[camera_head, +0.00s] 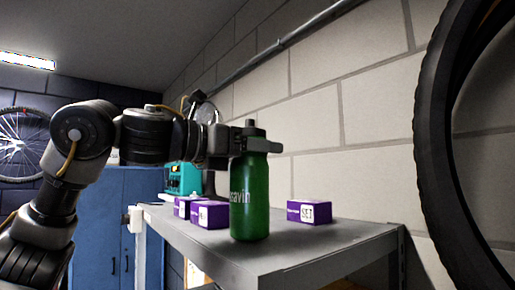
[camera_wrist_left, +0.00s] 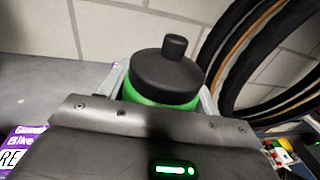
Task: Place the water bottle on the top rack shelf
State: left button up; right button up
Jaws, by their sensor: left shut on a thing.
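The green water bottle (camera_head: 249,196) with a black cap stands upright at the front of the grey top rack shelf (camera_head: 330,248). My left gripper (camera_head: 262,146) is shut around the bottle's upper part, just below the cap. In the head view the bottle's base overlaps the shelf top; whether it touches the surface or hangs just above it I cannot tell. In the left wrist view the bottle's cap (camera_wrist_left: 165,76) shows between the fingers, with the lower body hidden by the gripper. My right gripper is not in view.
Purple boxes (camera_head: 209,215) sit left of the bottle, and another purple box (camera_head: 309,211) sits to its right. A teal device (camera_head: 181,179) stands farther back. A tyre (camera_head: 432,140) hangs at the right. The shelf's front right is bare.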

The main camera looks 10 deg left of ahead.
pick_arm(q)
jog(key=shift+w+f, duration=0.1)
jog(key=shift+f, duration=0.2)
jog(key=o, duration=1.3)
jog(key=shift+w+a, duration=0.1)
jog(key=shift+w, duration=0.05)
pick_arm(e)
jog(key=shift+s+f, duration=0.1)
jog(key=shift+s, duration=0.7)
pick_arm(q)
jog(key=shift+r, duration=0.1)
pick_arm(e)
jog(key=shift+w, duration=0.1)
pick_arm(q)
jog(key=shift+r, duration=0.2)
jog(key=shift+s+a+f, duration=0.1)
jog(key=shift+s+a, duration=0.05)
jog(key=shift+s, duration=0.15)
jog(key=b+v, duration=0.4)
jog(key=v, duration=0.7)
jog(key=shift+s+a+b, duration=0.15)
jog(key=shift+s+b, duration=0.05)
jog(key=shift+b, duration=0.2)
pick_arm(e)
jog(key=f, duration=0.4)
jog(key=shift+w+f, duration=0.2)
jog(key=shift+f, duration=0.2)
